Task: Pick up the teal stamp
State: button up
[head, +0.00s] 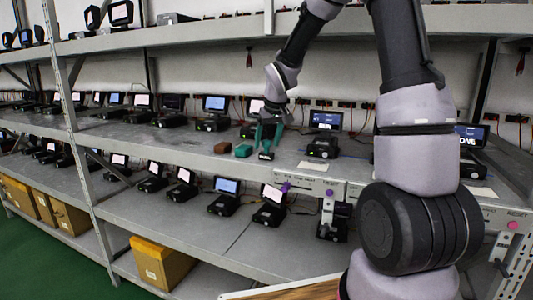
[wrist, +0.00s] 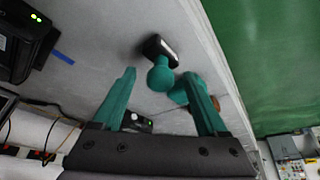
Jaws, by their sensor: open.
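The teal stamp (wrist: 162,74), with a round teal handle and a dark base, stands on the grey shelf. In the wrist view it shows between and just beyond the fingertips. My gripper (wrist: 160,76) is open, with teal fingers on either side of the handle's line; I cannot tell whether they touch it. In the head view my gripper (head: 267,140) points down at the shelf, over the stamp's dark base (head: 266,156); its handle is hard to tell from the fingers there. Another teal object (head: 243,150) lies just left of it, partly behind a finger in the wrist view (wrist: 179,93).
A brown block (head: 222,148) lies left of the teal objects. Small devices with screens, such as one at right (head: 324,145) and one behind (head: 214,112), stand along the shelf (head: 190,143). An upper shelf (head: 190,36) hangs above. Cartons (head: 160,262) sit below.

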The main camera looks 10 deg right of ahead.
jog(key=shift+x, duration=1.05)
grip_shut()
jog(key=shift+r, duration=0.6)
jog(key=v, duration=0.2)
jog(key=shift+s+r, duration=0.15)
jog(key=shift+r, duration=0.15)
jog(key=s+d, duration=0.1)
jog(key=s, duration=0.7)
jog(key=s+d, duration=0.2)
jog(key=s, duration=0.6)
jog(key=shift+s+d, duration=0.25)
jog(key=shift+s, duration=0.05)
